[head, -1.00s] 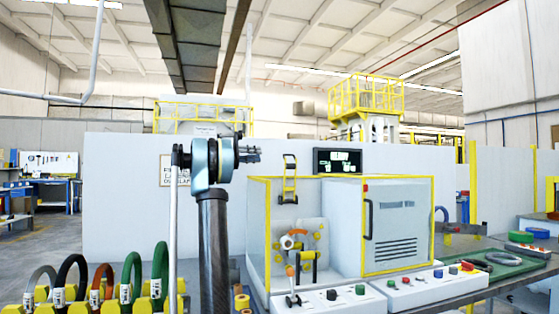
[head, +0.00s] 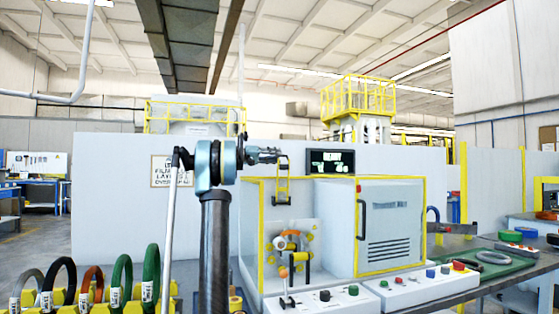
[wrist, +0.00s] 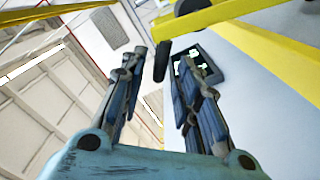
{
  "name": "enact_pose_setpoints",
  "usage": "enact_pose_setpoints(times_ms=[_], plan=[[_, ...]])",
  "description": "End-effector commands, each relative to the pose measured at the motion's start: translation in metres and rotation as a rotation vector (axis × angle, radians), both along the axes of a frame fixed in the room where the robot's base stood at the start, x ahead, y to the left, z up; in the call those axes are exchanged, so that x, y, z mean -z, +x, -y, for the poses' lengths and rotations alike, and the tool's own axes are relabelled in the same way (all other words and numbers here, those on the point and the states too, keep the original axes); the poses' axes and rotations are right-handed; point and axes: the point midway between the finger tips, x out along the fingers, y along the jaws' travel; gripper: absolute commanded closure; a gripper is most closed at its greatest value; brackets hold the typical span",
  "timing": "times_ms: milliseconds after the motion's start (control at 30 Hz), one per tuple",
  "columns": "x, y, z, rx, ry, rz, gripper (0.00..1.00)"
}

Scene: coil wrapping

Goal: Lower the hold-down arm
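The hold-down arm (head: 282,182), as I take it, is a yellow upright piece with a black top at the upper left of the wrapping machine (head: 373,269). It stands raised. My gripper (head: 280,155) is level with its top, and in the head view the fingertips overlap or nearly meet it; I cannot tell whether they touch. A yellow bar (wrist: 205,22) with a black part crosses just beyond the fingertips.
A lit display (head: 330,162) stands behind the machine. Button panels (head: 340,303) line the front. Several coils (head: 121,280) stand in a yellow rack at lower left. A green mat (head: 490,262) with parts lies on the right bench. A yellow frame edge (wrist: 270,52) lies close by in the wrist view.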

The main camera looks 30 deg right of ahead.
Motion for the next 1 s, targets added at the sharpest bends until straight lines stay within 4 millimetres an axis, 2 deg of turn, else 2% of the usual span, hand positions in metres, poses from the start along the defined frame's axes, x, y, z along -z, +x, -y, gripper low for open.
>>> enact_pose_setpoints(times_ms=[100, 233, 633, 767, 1000], plan=[[0.000, -0.004, 0.016, 0.001, 0.000, 0.000, 0.70], [0.000, -0.007, 0.027, 0.002, 0.001, 0.000, 0.70], [0.000, -0.008, 0.032, 0.000, 0.000, 0.000, 0.70], [0.000, -0.008, 0.032, 0.001, 0.000, 0.000, 1.00], [0.001, -0.008, 0.032, 0.002, 0.001, 0.001, 1.00]])
